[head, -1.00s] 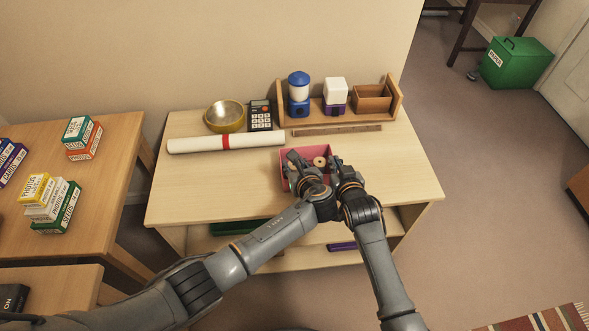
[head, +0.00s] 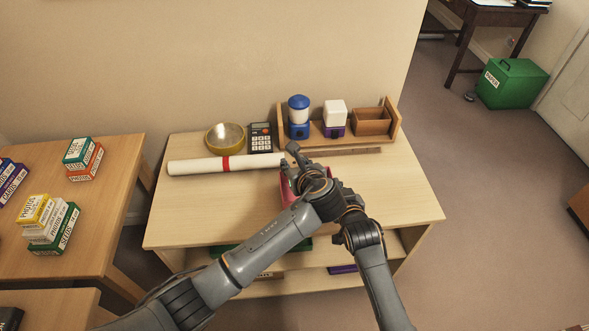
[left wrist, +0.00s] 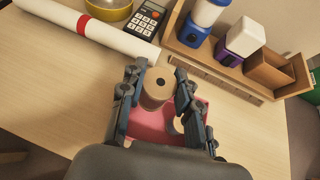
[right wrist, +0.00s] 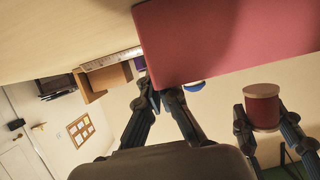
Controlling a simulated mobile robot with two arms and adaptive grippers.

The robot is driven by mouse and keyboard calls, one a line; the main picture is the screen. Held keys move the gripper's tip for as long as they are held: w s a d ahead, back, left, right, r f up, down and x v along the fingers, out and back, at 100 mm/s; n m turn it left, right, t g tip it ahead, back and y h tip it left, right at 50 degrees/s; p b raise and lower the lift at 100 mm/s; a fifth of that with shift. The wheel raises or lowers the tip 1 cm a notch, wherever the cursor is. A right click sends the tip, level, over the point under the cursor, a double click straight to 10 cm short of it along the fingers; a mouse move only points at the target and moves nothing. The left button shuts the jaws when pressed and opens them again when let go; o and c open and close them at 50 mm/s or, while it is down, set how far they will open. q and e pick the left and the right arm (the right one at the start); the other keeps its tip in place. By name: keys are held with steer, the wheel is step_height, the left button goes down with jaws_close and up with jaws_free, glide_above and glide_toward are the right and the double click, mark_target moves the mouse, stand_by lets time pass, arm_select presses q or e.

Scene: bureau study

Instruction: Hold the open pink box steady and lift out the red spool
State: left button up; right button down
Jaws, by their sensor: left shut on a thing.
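The red spool, with pale wooden ends, is in my left gripper (left wrist: 156,82); the right wrist view shows its red side (right wrist: 262,108). That gripper is shut on it and holds it upright above the box rim. The open pink box (head: 286,191) is on the desk, mostly hidden behind my left arm in the head view; its pink inside shows in the left wrist view (left wrist: 150,124). Another wooden-ended spool (left wrist: 178,125) is partly visible inside. My right gripper (right wrist: 163,88) is at the box's wall; its fingertips are partly hidden, so its grip is unclear.
A white roll with a red band (head: 225,164), a bowl (head: 225,138) and a calculator (head: 261,137) lie behind the box. A wooden rack (head: 340,130) holds containers, with a ruler (head: 340,151) before it. The desk's right side (head: 400,190) is clear.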

steer(key=c, duration=1.4)
jaws_free()
steer(key=shift+c, duration=0.2)
steer(key=shift+s, duration=0.1)
